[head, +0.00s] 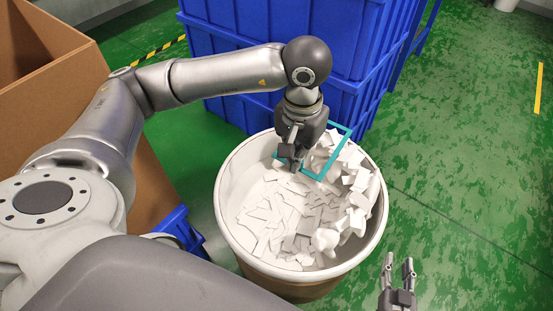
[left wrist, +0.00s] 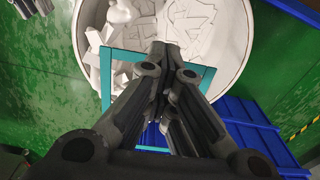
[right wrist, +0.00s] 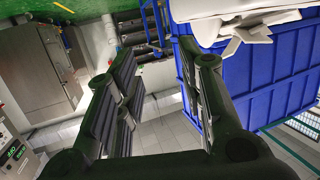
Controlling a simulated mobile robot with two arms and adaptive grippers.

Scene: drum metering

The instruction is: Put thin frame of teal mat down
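The thin teal frame (head: 324,171) is held over the far side of a round drum (head: 229,222), tilted and partly hidden by my left gripper. My left gripper (head: 297,165) points down over the drum and looks shut on one side of the frame. In the left wrist view the teal frame (left wrist: 206,80) passes behind the closed fingers (left wrist: 172,62). White scraps (head: 285,215) fill the drum, heaped higher at its right side. My right gripper (head: 398,268) is open and empty, to the right of the drum; its parted fingers (right wrist: 165,68) show in the right wrist view.
Stacked blue crates (head: 237,67) stand right behind the drum. A large cardboard box (head: 48,75) stands at the left, with a small blue bin (head: 181,230) between it and the drum. Green floor (head: 470,130) at the right is clear. The right wrist view shows a grey cabinet (right wrist: 42,70).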

